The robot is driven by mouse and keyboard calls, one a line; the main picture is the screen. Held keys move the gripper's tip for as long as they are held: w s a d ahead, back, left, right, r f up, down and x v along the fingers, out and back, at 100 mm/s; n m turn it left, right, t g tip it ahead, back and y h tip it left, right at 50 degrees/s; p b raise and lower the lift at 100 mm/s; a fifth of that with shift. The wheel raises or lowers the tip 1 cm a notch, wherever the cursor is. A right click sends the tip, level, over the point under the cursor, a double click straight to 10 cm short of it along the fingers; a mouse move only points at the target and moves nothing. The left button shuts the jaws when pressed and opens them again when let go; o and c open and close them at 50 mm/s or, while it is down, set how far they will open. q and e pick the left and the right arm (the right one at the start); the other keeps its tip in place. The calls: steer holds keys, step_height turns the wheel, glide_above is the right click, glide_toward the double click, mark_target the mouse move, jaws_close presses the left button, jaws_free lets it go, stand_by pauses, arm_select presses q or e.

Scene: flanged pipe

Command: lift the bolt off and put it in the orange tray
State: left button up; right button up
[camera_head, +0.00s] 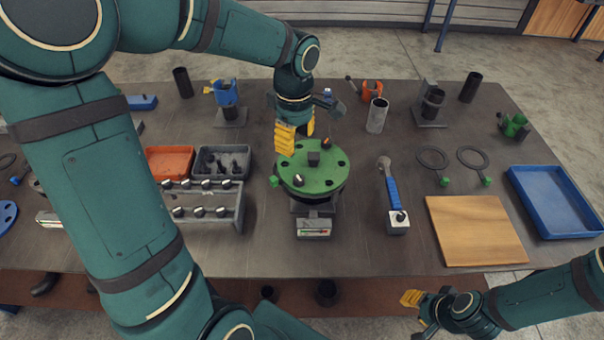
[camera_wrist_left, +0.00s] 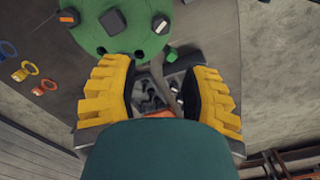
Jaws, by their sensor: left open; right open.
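The green flange (camera_head: 312,172) sits on a stand near the table's middle, with several dark holes. A bolt with a pale top (camera_head: 298,180) stands at its near edge, and another bolt (camera_head: 325,143) at its far right. My left gripper (camera_head: 297,131) is open over the flange's far left edge. The orange tray (camera_head: 168,160) is left of the flange and looks empty. My right gripper (camera_head: 424,302) is open, off the near table edge.
A dark square block (camera_head: 313,158) stands in the flange's middle. A grey bin with dark parts (camera_head: 221,164) lies between the orange tray and flange. A rack of pale-topped bolts (camera_head: 205,207) stands in front. A blue-handled wrench (camera_head: 391,188) is at the right.

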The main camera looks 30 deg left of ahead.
mark_target(297, 177)
arm_select(q)
step_height(297, 177, down, 13)
steer(key=shift+d+r+b, duration=0.1)
steer(key=shift+d+b, duration=0.05)
steer(key=shift+b, duration=0.4)
steer(key=shift+c, duration=0.3)
jaws_close()
